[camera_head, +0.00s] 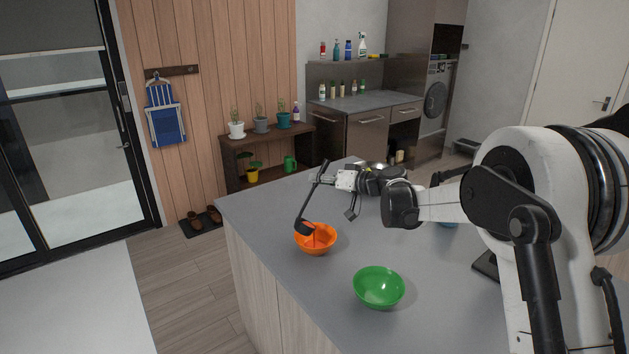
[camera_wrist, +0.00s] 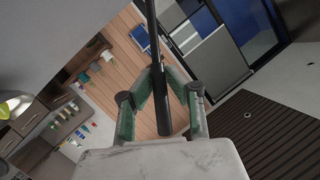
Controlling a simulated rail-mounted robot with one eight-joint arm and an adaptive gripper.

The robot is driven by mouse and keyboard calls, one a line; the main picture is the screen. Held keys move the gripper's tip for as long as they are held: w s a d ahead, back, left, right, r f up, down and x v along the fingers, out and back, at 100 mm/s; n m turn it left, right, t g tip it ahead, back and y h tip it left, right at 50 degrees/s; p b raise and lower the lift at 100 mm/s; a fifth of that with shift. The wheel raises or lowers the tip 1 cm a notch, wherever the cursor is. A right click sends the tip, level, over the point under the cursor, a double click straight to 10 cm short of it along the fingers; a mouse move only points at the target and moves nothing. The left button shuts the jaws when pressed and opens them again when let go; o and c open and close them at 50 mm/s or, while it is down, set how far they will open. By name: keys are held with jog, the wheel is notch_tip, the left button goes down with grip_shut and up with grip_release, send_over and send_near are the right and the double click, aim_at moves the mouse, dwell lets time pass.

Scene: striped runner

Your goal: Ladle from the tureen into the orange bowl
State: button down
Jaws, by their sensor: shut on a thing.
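My gripper (camera_head: 324,180) is shut on the handle of a black ladle (camera_head: 311,200). The ladle's handle runs up between my fingers in the wrist view (camera_wrist: 164,95). The ladle's head hangs low, at the rim of the orange bowl (camera_head: 328,243) or just above it; I cannot tell if they touch. A darker reddish patch shows inside the orange bowl, and I cannot tell whether it is liquid. A shiny metal rim behind my gripper (camera_head: 373,165) may be the tureen; my arm hides most of it.
A green bowl (camera_head: 378,288) stands on the grey counter (camera_head: 290,205), nearer and to the right of the orange bowl. A blue thing (camera_head: 447,225) is mostly hidden behind my arm. The counter's left edge is close to the orange bowl. Bare counter lies between the bowls.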

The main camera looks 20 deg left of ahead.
jog(key=w+d+f+m+t+y+b, duration=0.1)
jog(key=w+d+f+m+y+b, duration=0.3)
jog(key=w+d+f+m+b, duration=0.4)
jog(key=shift+w+f+m+y+b, duration=0.3)
jog(key=shift+w+f+m+b, duration=0.05)
jog(key=shift+w+m+b, duration=1.15)
dwell(1.1)
jog(key=shift+s+d, duration=0.1)
dwell(1.0)
